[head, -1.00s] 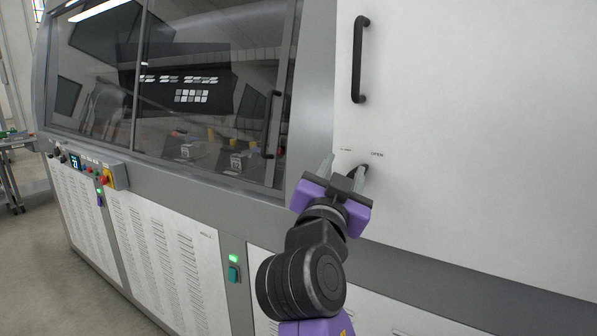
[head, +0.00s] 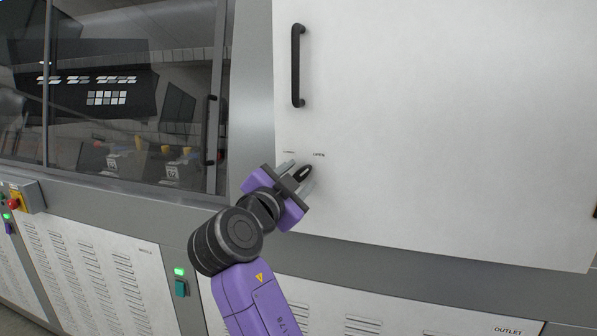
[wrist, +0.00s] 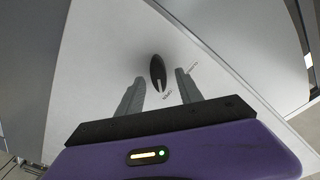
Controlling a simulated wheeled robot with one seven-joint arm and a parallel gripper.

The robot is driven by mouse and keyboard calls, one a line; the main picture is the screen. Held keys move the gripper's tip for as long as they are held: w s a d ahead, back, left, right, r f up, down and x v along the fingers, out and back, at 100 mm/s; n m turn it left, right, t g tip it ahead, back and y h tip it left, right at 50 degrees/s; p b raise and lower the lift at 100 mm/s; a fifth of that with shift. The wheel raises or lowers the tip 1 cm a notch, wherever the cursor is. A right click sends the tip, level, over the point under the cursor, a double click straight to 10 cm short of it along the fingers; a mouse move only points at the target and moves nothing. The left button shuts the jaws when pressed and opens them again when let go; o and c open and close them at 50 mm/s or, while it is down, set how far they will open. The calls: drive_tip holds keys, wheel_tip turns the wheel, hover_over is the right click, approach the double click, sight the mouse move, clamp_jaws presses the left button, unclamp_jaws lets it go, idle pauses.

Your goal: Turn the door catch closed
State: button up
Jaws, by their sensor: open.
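The door catch (head: 304,172) is a small black oval knob low on the left side of the white door (head: 430,110). In the head view it tilts toward the OPEN label (head: 319,155). My gripper (head: 298,175) is open at the catch, one finger on each side. In the wrist view, gaps show between the catch and both fingers (wrist: 160,78). Whether the fingertips reach past its front face is unclear.
A black vertical door handle (head: 296,65) is above the catch. A second, smaller label (head: 289,152) is left of OPEN, too small to read. A dark glazed window (head: 130,100) is to the left. The door face right of my gripper is clear.

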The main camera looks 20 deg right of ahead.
drive_tip(key=shift+w+d, duration=0.45)
drive_tip(key=shift+w, duration=0.05)
clamp_jaws()
drive_tip(key=shift+f+n, duration=0.1)
drive_tip(key=shift+n, duration=0.2)
drive_tip(key=n+b, duration=0.1)
drive_tip(key=n, duration=0.2)
drive_tip(key=shift+n+b, duration=0.3)
drive_tip(key=shift+b, duration=0.05)
drive_tip(key=n, duration=0.4)
drive_tip(key=shift+a+n+t, duration=0.1)
drive_tip(key=shift+n+t, duration=0.3)
drive_tip(key=n+p, duration=0.1)
drive_tip(key=n, duration=0.4)
drive_tip(key=shift+w+n+p, duration=0.15)
drive_tip(key=shift+n+p, duration=0.15)
drive_tip(key=shift+a+n+t+y+p, duration=0.15)
drive_tip(key=shift+n+t+y+p, duration=0.25)
drive_tip(key=shift+n+p, duration=1.15)
drive_tip(key=shift+n+b, duration=0.55)
drive_tip(key=shift+n, duration=0.2)
